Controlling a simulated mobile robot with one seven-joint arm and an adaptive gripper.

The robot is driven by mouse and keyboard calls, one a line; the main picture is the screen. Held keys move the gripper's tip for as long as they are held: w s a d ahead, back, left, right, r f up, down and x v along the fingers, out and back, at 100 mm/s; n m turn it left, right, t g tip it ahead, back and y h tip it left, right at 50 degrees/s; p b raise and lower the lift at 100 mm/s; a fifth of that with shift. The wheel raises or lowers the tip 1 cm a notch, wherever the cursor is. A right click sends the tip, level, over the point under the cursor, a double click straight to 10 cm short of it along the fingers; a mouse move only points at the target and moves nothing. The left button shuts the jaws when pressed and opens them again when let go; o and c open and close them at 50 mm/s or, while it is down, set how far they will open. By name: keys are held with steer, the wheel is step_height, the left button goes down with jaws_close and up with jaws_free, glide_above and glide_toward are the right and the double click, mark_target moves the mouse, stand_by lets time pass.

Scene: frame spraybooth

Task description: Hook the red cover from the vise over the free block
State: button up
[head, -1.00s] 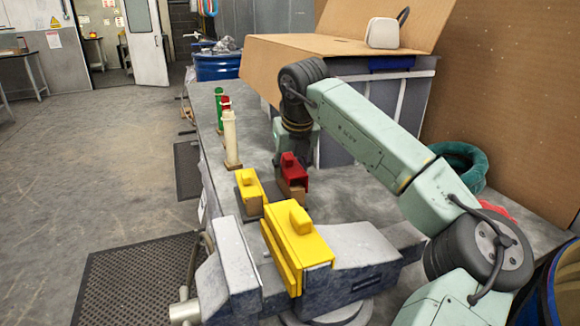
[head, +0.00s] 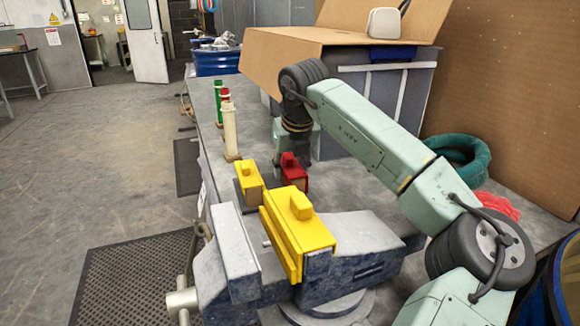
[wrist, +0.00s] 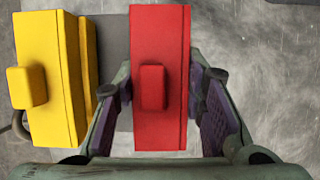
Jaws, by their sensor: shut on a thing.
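The red cover (head: 294,178) sits low over the free block, beside a small yellow cover (head: 248,180) on the bench. Little of the block shows below it. In the wrist view the red cover (wrist: 160,115) stands upright and parallel to the yellow one (wrist: 50,85), with a gap between them. My gripper (wrist: 161,78) is shut on the red cover, one finger on each side. In the head view the fingers are mostly hidden. The vise (head: 365,245) in the foreground carries a larger yellow cover (head: 300,237) on its jaw, not a red one.
Green, red and white posts (head: 230,135) stand in a row along the bench's left edge. A cardboard box (head: 290,60) stands at the back. A green ring (head: 462,155) and a red cloth (head: 492,204) lie right of my arm.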

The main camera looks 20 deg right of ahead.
steer(key=o, duration=1.2)
steer(key=shift+o, duration=0.2)
steer(key=v, duration=1.2)
